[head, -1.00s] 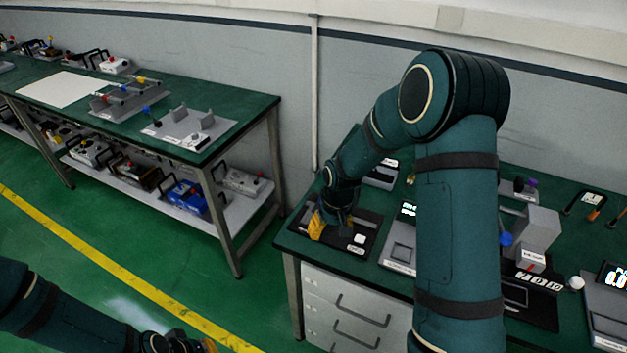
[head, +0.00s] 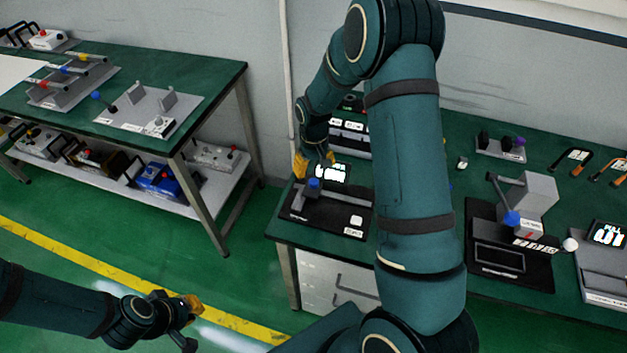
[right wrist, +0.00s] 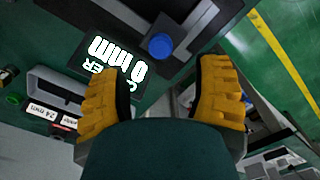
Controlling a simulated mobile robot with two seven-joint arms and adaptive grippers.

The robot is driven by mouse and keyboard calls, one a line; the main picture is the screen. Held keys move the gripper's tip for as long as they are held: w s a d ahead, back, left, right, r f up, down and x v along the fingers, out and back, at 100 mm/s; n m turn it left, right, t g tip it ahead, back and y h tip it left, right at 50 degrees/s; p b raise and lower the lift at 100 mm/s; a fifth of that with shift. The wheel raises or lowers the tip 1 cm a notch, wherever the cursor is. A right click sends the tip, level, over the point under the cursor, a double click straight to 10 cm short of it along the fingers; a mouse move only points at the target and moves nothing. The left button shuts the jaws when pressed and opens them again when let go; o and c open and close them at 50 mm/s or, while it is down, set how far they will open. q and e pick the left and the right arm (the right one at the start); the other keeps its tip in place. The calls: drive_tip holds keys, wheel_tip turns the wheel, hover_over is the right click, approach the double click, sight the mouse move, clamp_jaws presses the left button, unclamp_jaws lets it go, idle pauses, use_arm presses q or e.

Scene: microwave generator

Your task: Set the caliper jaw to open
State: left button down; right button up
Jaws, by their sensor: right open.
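The caliper is a black base (head: 337,216) with a grey bar and jaw, at the bench's left front corner. Its blue knob (head: 313,183) and lit display (head: 331,173) show; the right wrist view also shows the knob (right wrist: 159,46) and the display (right wrist: 117,62), which seems to read 0 mm. My right gripper (head: 315,163) is open, with yellow fingers just behind the knob. In the right wrist view its fingers (right wrist: 160,92) are apart with nothing between them, and the knob lies beyond them. My left gripper (head: 188,318) hangs over the floor, away from the bench; its opening is unclear.
A grey block device with a blue-ended lever (head: 512,218) and a panel with a lit display (head: 607,235) stand right on the bench. A box with small displays (head: 350,135) is behind the caliper. My right arm hides the bench's middle. Another green table (head: 215,85) stands left.

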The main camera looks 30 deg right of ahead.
sight(314, 181)
wheel_tip(314, 181, down, 7)
drive_tip(key=shift+r, duration=0.15)
